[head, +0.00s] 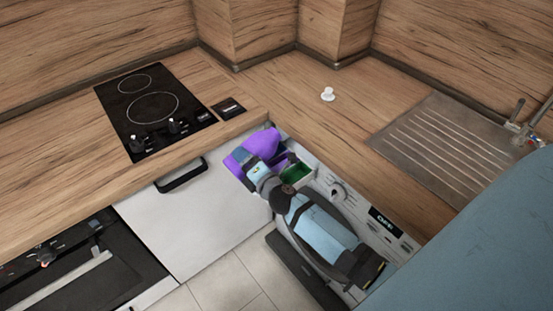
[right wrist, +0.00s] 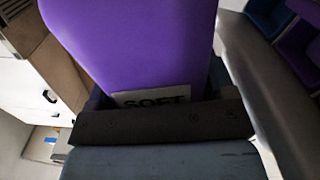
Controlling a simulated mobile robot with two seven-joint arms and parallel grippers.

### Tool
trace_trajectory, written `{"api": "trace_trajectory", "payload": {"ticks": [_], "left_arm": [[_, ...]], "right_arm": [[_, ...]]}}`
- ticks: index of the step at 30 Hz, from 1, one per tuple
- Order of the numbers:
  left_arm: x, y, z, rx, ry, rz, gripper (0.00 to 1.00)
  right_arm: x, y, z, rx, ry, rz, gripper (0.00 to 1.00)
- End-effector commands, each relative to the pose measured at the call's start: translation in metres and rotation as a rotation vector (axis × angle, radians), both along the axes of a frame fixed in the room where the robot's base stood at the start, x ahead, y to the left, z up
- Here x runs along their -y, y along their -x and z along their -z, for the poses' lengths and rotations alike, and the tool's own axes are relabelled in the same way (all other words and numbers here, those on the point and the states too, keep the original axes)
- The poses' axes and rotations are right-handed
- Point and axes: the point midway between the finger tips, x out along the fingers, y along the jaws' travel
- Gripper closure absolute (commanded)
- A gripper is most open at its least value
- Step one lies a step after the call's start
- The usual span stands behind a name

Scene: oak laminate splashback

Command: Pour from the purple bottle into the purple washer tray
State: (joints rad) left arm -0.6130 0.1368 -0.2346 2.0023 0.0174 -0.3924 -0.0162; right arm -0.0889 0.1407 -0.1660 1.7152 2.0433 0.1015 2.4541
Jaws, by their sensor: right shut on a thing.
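The purple bottle (head: 262,143) is at the front of the washer, just below the counter edge, and looks tilted in the head view. My right gripper (head: 254,168) is shut on it. In the right wrist view the bottle (right wrist: 130,40) fills the middle, with a label reading "SOFT" partly hidden by the gripper (right wrist: 160,122). The pulled-out washer drawer is beside the bottle, with a green compartment (head: 297,173) showing. In the right wrist view a purple compartment (right wrist: 268,14) shows at the top right. The bottle's mouth is not clearly seen. My left gripper is out of view.
The washer's control panel with a dial (head: 338,191) lies right of the drawer. The wooden counter above holds a black hob (head: 150,110), a small white object (head: 327,94) and a sink drainer (head: 440,140). A dark handle (head: 181,176) juts from the left cabinet.

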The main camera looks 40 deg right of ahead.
Motion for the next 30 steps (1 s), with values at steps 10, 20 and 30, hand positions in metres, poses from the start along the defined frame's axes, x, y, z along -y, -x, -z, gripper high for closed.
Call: {"api": "trace_trajectory", "payload": {"ticks": [10,20,30], "left_arm": [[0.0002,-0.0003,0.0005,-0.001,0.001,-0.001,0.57],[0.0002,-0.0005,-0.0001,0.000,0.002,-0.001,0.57],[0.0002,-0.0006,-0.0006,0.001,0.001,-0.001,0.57]], "right_arm": [[-0.0008,-0.0003,-0.0006,0.001,-0.021,0.000,0.68],[-0.0011,-0.0003,-0.0004,-0.001,-0.034,-0.001,0.68],[-0.0014,-0.0002,-0.0006,-0.002,-0.042,-0.001,0.68]]}}
